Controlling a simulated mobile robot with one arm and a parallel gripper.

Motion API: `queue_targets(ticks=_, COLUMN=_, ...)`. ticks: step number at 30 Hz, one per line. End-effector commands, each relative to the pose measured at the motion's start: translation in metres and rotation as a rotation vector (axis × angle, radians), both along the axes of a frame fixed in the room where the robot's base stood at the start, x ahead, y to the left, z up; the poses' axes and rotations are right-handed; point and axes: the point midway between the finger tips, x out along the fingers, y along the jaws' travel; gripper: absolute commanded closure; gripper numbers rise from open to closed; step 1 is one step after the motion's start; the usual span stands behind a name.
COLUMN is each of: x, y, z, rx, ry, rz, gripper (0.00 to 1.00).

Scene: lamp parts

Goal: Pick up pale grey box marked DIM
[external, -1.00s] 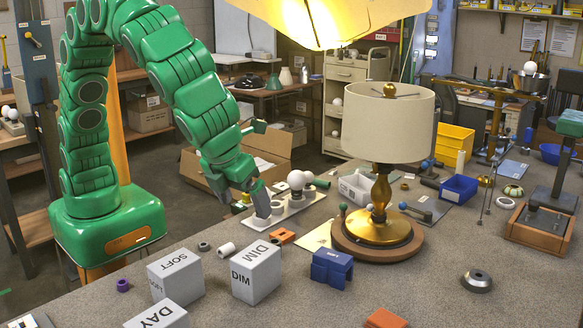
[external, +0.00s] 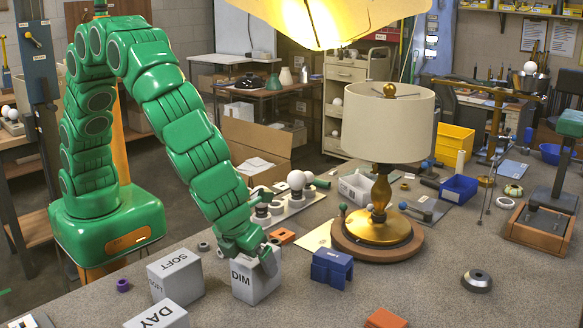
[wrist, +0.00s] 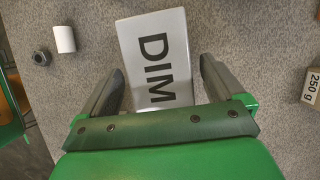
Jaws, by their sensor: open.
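The pale grey box marked DIM (external: 254,284) stands on the grey table, left of the lamp in the external view. In the wrist view its lettered face (wrist: 155,52) lies ahead of and partly between my two fingers. My gripper (external: 262,254) is at the top of the box in the external view and covers part of its upper face. In the wrist view my gripper (wrist: 160,80) is open, with one finger at each side of the box. I cannot tell whether the fingers touch it.
A box marked SOFT (external: 176,274) stands close on the left, with a box marked DAY (external: 158,316) in front of it. A blue block (external: 332,269) and the lamp base (external: 378,240) are to the right. A white cylinder (wrist: 64,39) lies near the box.

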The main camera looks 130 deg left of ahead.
Motion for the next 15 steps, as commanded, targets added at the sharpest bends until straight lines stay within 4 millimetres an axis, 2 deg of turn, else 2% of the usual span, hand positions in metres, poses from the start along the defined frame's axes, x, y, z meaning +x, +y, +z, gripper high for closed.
queue_targets(ticks=7, x=-0.002, y=0.013, z=-0.032, rx=0.000, ry=0.005, rz=0.000, gripper=0.04)
queue_targets(ticks=15, x=-0.001, y=0.014, z=-0.035, rx=0.001, ry=0.003, rz=-0.001, gripper=0.04)
